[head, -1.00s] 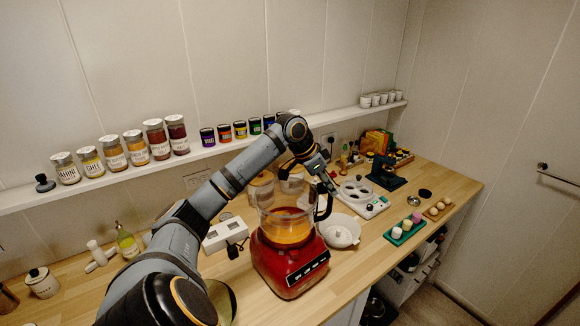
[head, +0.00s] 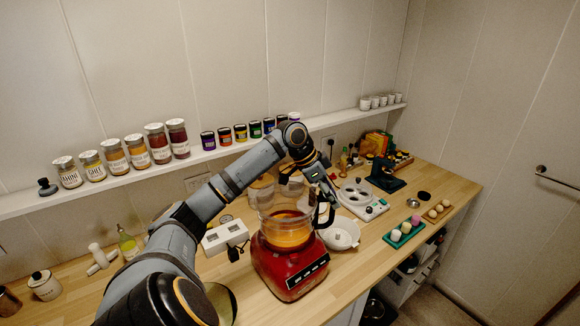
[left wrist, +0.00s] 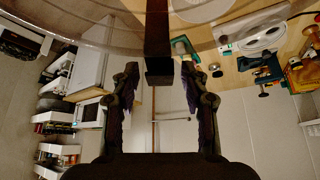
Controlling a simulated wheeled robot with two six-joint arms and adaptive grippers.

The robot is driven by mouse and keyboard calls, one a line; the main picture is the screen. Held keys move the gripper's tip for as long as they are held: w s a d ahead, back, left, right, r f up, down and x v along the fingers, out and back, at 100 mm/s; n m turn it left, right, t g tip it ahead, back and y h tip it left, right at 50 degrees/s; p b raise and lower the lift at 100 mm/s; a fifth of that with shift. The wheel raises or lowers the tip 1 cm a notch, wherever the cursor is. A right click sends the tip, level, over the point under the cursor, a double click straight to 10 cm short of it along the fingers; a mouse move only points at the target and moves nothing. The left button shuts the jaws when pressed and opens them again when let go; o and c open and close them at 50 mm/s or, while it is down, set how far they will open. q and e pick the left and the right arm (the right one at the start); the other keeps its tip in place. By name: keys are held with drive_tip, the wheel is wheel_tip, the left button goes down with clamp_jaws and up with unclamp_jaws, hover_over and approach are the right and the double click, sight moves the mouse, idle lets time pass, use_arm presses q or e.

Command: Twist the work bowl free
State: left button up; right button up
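The clear work bowl (head: 287,231) holds something orange and sits upright on the red food processor base (head: 291,268). Its dark handle (head: 328,207) is on the bowl's right side. My left gripper (head: 324,190) is above and at the handle, reaching down from over the bowl. In the left wrist view, the dark handle (left wrist: 158,45) lies between the two fingers of my left gripper (left wrist: 159,66), with a visible gap on each side. The left gripper is open. My right gripper is in neither view.
A white lid-like dish (head: 341,234) lies right of the base. A white scale-like device (head: 362,199) and a green tray (head: 404,235) stand farther right. A white box (head: 225,236) is at left. A shelf of jars (head: 137,151) runs along the wall.

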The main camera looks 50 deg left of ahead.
use_arm(q)
drive_tip(key=shift+d+b+v, duration=0.15)
drive_tip(key=shift+v, duration=0.5)
drive_tip(key=shift+d+b+v, duration=0.15)
drive_tip(key=shift+v, duration=0.5)
drive_tip(key=s+r, duration=0.1)
drive_tip(key=s+r+b, duration=0.1)
drive_tip(key=r, duration=0.1)
drive_tip(key=r+b, duration=0.1)
drive_tip(key=shift+s+r, duration=0.2)
drive_tip(key=shift+s, duration=0.2)
